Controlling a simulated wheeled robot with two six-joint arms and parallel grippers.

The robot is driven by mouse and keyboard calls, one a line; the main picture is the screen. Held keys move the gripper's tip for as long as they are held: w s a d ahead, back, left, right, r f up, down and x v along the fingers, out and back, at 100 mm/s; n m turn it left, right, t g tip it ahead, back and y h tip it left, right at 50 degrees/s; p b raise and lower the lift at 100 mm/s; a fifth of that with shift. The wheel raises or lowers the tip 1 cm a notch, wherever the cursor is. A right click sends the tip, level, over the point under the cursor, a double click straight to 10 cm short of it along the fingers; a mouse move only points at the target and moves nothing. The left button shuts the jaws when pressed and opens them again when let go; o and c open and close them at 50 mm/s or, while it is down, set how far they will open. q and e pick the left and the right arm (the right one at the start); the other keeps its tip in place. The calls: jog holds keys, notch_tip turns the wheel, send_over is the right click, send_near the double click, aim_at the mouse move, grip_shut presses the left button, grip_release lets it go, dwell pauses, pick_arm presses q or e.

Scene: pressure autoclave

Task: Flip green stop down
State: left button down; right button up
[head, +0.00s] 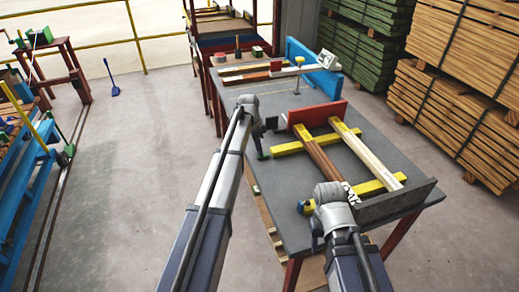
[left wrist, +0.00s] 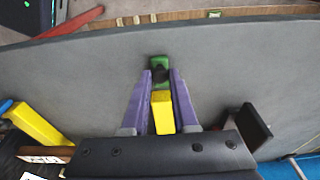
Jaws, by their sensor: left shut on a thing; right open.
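The green stop (head: 262,154) sits at the left end of the far yellow bar (head: 288,149) on the grey table. In the left wrist view the green stop (left wrist: 159,62) has a dark part in its middle, between the purple fingertips. My left gripper (left wrist: 160,76) is shut on the green stop. The end of the yellow bar (left wrist: 162,112) shows between its fingers. I cannot tell how far the stop is tilted. My right gripper (head: 316,234) is open by the table's near left edge, partly hidden by its own wrist.
A blue stop (head: 303,206) sits at the near yellow bar's (head: 378,186) left end. A brown board (head: 318,155) and a pale board (head: 365,150) lie across both bars, against a red fence (head: 318,115). A dark plate (head: 398,200) stands at right. Table (head: 275,205) left of the bars is bare.

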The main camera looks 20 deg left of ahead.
pick_arm(q)
jog(key=c, duration=0.7)
grip_release()
jog(key=shift+r, duration=0.1)
jog(key=r+p, duration=0.5)
jog(key=a+r+p, duration=0.1)
jog(key=r+p, duration=0.1)
jog(key=shift+s+r+p, duration=0.3)
jog(key=shift+s+p, duration=0.05)
jog(key=shift+p, duration=0.05)
jog(key=s+d+n+y, duration=0.1)
jog(key=s+d+n, duration=0.1)
jog(key=s+d, duration=0.4)
jog(key=s+d+n+g+y, duration=0.1)
jog(key=s+d+n, duration=0.2)
jog(key=s, duration=1.4)
jog(key=s+d+n, duration=0.2)
jog(key=s+d, duration=0.7)
jog(key=s, duration=0.3)
jog(key=shift+d+f+y, duration=0.1)
jog(key=shift+f+y, duration=0.05)
jog(key=shift+y, duration=0.25)
